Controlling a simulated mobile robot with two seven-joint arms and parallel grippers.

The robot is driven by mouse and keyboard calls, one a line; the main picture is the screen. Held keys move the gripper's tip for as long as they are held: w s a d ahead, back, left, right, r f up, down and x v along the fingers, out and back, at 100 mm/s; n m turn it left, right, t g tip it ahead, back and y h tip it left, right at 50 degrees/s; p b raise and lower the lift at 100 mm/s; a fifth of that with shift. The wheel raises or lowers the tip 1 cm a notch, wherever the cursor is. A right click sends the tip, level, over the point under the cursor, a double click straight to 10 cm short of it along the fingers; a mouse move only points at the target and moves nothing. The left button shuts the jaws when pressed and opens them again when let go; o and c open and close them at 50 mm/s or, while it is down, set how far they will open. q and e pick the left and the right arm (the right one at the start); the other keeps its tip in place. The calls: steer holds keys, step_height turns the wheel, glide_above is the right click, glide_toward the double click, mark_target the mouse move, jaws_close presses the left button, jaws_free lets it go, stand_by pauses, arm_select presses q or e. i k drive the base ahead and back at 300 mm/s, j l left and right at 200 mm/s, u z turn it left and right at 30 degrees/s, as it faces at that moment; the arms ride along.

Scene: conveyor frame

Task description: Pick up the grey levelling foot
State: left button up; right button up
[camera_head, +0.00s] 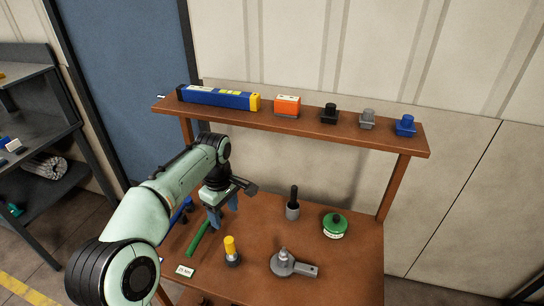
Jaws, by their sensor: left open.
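The likely grey levelling foot (367,119) is a small grey piece with a squarish base and a knob, upright on the raised wooden shelf (385,141). It stands between a black piece (328,113) and a blue piece (405,125) of similar shape. My left gripper (223,211) is open, with blue fingers pointing down over the left part of the lower bench. It is well to the left of the grey piece and below shelf height. Nothing shows between its fingers. My right gripper is out of view.
A blue-and-yellow bar (215,97) and an orange box (287,106) share the shelf. The bench (345,275) below holds a dark-stemmed grey cup (292,211), a green disc (335,226), a yellow-topped piece (231,248) and a grey disc with an arm (285,264). A shelf post stands right.

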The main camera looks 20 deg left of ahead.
mark_target(281, 269)
steer(key=k, duration=1)
